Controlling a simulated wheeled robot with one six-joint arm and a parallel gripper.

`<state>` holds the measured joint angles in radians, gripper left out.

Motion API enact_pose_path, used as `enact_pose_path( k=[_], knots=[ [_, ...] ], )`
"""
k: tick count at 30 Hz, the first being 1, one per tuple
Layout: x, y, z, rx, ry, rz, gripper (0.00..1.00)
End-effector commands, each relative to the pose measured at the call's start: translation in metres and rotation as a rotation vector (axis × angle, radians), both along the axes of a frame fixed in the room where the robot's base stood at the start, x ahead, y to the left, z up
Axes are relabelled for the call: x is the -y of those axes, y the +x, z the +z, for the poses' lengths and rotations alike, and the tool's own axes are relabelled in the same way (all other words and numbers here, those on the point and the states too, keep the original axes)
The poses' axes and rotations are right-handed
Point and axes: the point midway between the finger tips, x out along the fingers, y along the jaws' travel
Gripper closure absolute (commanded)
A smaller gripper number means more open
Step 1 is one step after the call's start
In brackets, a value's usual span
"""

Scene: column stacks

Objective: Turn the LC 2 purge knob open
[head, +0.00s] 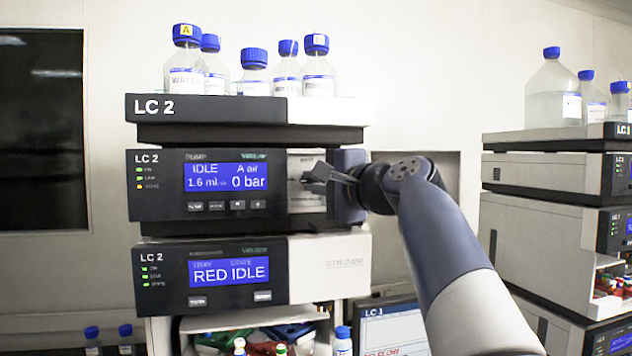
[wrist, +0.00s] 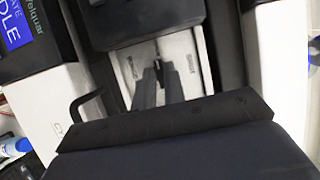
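The LC 2 pump module (head: 165,212) has a blue screen (head: 226,176) reading IDLE, A air, 1.6 ml and 0 bar. My gripper (head: 326,174) is in front of the pale panel (head: 306,206) to the right of the screen. In the wrist view my gripper (wrist: 158,78) points at the pale panel (wrist: 186,62). A small dark piece, seemingly the purge knob (wrist: 158,70), shows at the fingertips. The fingers are close together. I cannot tell whether they grip the knob or only flank it. My gripper and wrist partly cover the panel in the head view.
Bottles with blue caps (head: 254,72) stand on the top LC 2 module (head: 205,108). A lower LC 2 module (head: 215,298) reads RED IDLE. A screen labelled LC 1 (head: 392,328) is below my arm. Another stack (head: 540,212) stands at the right.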

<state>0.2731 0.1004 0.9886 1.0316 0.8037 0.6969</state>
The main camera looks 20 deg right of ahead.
Motion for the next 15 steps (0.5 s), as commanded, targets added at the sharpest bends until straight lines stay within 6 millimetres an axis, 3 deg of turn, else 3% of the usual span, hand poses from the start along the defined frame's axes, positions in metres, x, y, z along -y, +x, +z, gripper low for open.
enact_pose_path(
  k=[6,15],
  knots=[
    [0.0000,0.0000,0.0003,0.001,0.000,0.000,0.71],
    [0.0015,-0.0028,0.0003,0.002,0.001,-0.002,0.70]
  ],
)
